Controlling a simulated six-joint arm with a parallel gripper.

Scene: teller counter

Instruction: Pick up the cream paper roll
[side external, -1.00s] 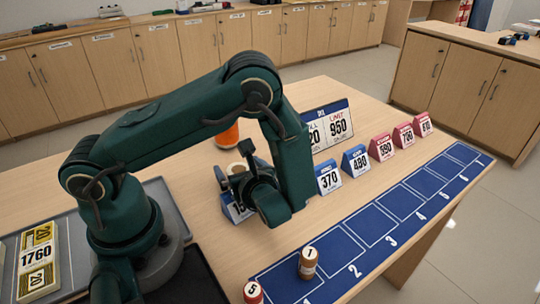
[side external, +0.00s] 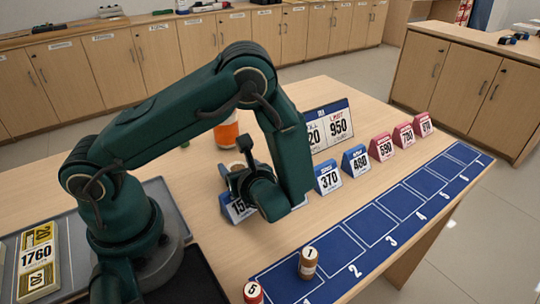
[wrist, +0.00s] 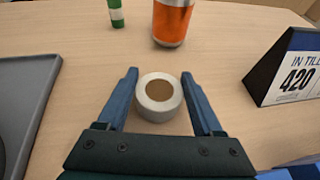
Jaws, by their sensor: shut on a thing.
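The cream paper roll (wrist: 159,97) is a short pale cylinder with a brown round centre on its top. It stands upright between the two blue fingers of my gripper (wrist: 159,82) in the wrist view. My gripper is shut on it, one finger at each side. In the side external view my gripper (side external: 232,176) is low over the wooden counter, behind the price signs, and only a bit of the roll (side external: 236,166) shows past it. I cannot tell whether the roll touches the counter.
An orange container (wrist: 172,22) and a green roll (wrist: 116,12) stand beyond the roll. A till sign (wrist: 290,66) is at right, a grey tray (wrist: 22,85) at left. Price signs (side external: 328,177) line a numbered blue mat (side external: 335,248), which has a brown roll (side external: 308,263) on it.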

